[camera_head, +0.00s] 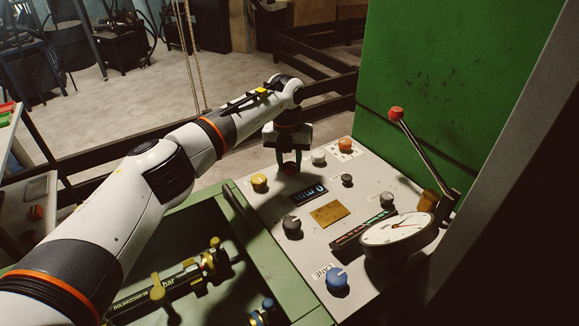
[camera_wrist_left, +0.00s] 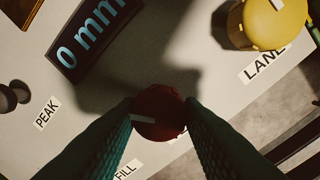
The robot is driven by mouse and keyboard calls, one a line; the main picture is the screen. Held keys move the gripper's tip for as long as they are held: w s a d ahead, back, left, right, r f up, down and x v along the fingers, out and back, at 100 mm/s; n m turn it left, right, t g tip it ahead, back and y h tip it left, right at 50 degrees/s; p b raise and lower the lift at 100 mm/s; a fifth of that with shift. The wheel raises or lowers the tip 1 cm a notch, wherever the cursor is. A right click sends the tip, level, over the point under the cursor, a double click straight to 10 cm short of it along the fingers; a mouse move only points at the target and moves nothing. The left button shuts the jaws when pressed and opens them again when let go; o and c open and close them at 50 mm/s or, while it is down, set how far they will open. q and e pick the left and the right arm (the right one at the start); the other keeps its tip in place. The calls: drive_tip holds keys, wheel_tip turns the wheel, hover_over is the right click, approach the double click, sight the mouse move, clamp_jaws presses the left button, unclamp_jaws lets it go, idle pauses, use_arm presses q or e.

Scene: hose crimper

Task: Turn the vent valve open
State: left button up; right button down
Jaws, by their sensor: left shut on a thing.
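A red knob (camera_head: 289,169) sits on the sloped light-grey control panel (camera_head: 268,215). My left gripper (camera_head: 290,160) reaches down to it from above and is shut on it. In the left wrist view the red knob (camera_wrist_left: 158,118) lies between the two dark ribbed fingers of my left gripper (camera_wrist_left: 160,108), with a pale pointer mark on its top. A label beside it is mostly hidden by the knob and fingers. No label reading "vent" is legible, so I cannot tell which control is the vent valve. My right gripper is not in view.
Yellow (camera_head: 259,182), white (camera_head: 318,157), orange (camera_head: 345,146), dark (camera_head: 292,227) and blue (camera_head: 337,282) knobs surround it. A display (camera_wrist_left: 95,32) reads "0 mm". A dial gauge (camera_head: 398,228) and a red-tipped lever (camera_head: 396,114) stand right, by a green wall (camera_head: 455,80).

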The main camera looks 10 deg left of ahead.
sight(288, 163)
use_arm(q)
drive_tip(key=m+b, duration=0.1)
drive_tip(key=m, duration=0.2)
drive_tip(key=shift+m, duration=0.3)
drive_tip(key=shift+w+r+m+b, duration=0.1)
drive_tip(key=shift+m+b, duration=0.35)
drive_tip(key=shift+m, duration=1.35)
drive_tip(key=o, duration=1)
wheel_tip(288, 163, up, 12)
drive_tip(key=shift+w+a+b, duration=0.15)
drive_tip(key=shift+a+b, duration=0.1)
drive_tip(key=shift+b, duration=0.2)
